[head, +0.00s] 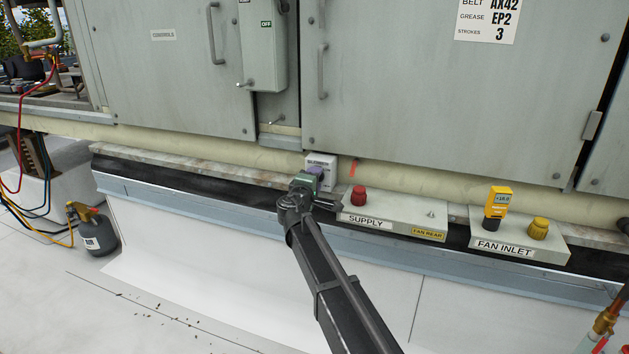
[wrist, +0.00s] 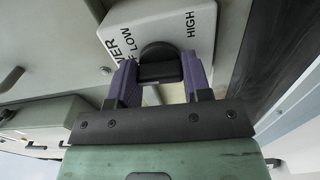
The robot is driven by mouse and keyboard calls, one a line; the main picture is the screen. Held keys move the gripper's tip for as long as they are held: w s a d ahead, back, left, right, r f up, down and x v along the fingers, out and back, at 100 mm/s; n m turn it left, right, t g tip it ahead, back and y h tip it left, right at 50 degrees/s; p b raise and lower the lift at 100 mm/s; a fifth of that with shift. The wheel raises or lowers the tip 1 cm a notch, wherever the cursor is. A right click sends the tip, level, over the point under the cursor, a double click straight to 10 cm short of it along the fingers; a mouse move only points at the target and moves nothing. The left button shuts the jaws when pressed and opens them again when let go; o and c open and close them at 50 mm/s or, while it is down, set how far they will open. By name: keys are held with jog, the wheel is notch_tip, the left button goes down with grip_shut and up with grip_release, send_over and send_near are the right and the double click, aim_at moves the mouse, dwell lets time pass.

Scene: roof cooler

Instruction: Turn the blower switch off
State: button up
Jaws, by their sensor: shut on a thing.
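The blower switch is a white box (head: 322,160) low on the unit, above the ledge. It also shows in the wrist view (wrist: 196,15), with part of the word BLOWER and the marks LOW and HIGH readable. Its black knob (wrist: 158,53) stands out from the box face. My gripper (wrist: 160,75) is shut on this knob, one purple finger on each side. In the head view my gripper (head: 315,171) covers the lower part of the box and hides the knob. I cannot tell which mark the knob points to.
Right of the switch sit the SUPPLY box (head: 393,214) with a red knob and the FAN INLET box (head: 510,249) with a yellow meter. A grey switch box (head: 262,65) with a handle hangs above. A dark bottle (head: 94,235) stands at the left.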

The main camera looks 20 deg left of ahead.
jog(key=o, duration=0.9)
jog(key=shift+s, duration=0.15)
jog(key=s, duration=1)
jog(key=shift+s, duration=0.3)
